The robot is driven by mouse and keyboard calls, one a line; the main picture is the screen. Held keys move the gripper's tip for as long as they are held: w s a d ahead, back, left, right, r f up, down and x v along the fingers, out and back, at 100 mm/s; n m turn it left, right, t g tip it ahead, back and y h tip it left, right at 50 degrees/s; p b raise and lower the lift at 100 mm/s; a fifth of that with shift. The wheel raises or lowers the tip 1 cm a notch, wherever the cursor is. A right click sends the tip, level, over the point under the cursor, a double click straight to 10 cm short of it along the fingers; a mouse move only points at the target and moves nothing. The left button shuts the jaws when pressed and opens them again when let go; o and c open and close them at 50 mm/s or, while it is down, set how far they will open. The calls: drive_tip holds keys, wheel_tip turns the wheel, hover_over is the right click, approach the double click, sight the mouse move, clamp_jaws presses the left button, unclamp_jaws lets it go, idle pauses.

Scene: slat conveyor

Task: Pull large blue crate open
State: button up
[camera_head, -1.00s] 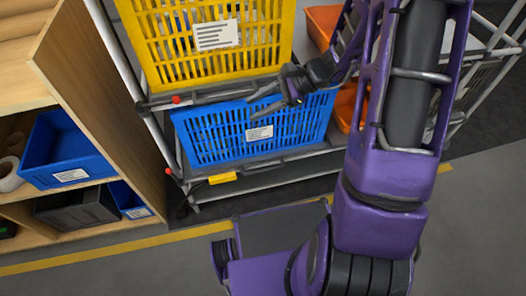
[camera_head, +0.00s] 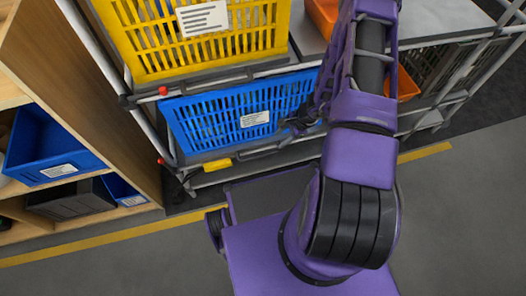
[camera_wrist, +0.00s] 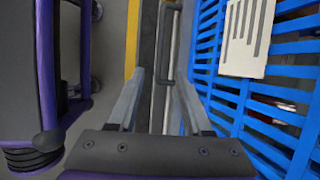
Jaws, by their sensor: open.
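The large blue crate (camera_head: 205,130) has a slatted front with a white label and sits in a wheeled rack below a yellow crate. Its slats also show at the right of the wrist view (camera_wrist: 285,105). A dark handle (camera_head: 255,154) runs along the tray edge beneath the crate front. It shows as a grey bar (camera_wrist: 166,45) in the wrist view, beyond the fingertips. My gripper (camera_wrist: 160,75) is open and empty, its fingers pointing along the crate front towards the handle. In the head view my gripper (camera_head: 300,125) is at the crate's right front, partly hidden by my arm.
The yellow crate (camera_head: 185,55) stands on the tier above. A wooden shelf (camera_head: 130,130) with blue and black bins stands close at the left. Orange bins (camera_head: 405,85) sit on the rack at the right. A yellow floor line (camera_head: 110,234) crosses the grey floor.

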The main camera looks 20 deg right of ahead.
sight(262, 155)
drive_tip(key=b+x, duration=0.2)
drive_tip(key=x, duration=1.3)
drive_tip(key=shift+a+f+b, duration=0.1)
drive_tip(key=shift+f+b, duration=0.2)
drive_tip(key=shift+b, duration=0.05)
clamp_jaws()
idle(0.6)
